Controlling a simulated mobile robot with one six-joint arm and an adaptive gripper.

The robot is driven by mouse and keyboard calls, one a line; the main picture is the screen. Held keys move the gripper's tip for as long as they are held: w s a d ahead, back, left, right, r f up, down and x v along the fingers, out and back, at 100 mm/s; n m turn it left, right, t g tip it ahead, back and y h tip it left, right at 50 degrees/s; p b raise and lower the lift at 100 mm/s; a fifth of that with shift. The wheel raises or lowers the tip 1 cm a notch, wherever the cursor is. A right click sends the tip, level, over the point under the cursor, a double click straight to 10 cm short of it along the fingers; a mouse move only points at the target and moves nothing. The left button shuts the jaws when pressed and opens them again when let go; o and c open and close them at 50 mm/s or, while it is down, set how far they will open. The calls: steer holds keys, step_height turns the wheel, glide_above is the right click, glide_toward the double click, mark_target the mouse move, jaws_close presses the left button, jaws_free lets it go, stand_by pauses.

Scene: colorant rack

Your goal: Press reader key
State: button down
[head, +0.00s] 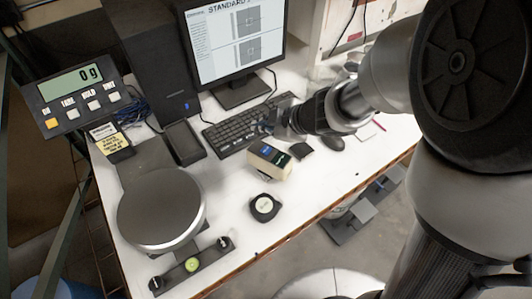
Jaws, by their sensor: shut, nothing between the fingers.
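A small beige box-shaped device with a dark top and a blue patch (269,160) sits on the white table. It looks like the reader, but its key is too small to make out. My gripper (264,128) comes in from the right, above and just behind this device in the picture, with the keyboard behind it. Its fingers are shut and hold nothing. I cannot tell the exact height of the fingertips or whether they touch anything.
A keyboard (238,127) and monitor (235,40) stand behind. A scale with a round plate (161,208) and a display (79,92) reading 0 g is at left. A black round object (264,207) lies in front. The table's front right is clear.

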steer(key=b, duration=0.4)
glide_above(264, 152)
step_height(264, 152, down, 5)
steer(key=shift+f+b, duration=0.6)
steer(key=shift+b, duration=0.05)
steer(key=shift+f, duration=0.15)
stand_by(0.5)
steer(key=shift+f, duration=0.3)
steer(key=shift+f+b, duration=0.35)
steer(key=shift+b, duration=0.05)
stand_by(0.5)
steer(key=shift+r, duration=0.1)
steer(key=shift+r+p, duration=0.75)
steer(key=shift+p, duration=0.25)
step_height(264, 152, up, 5)
steer(key=p, duration=0.5)
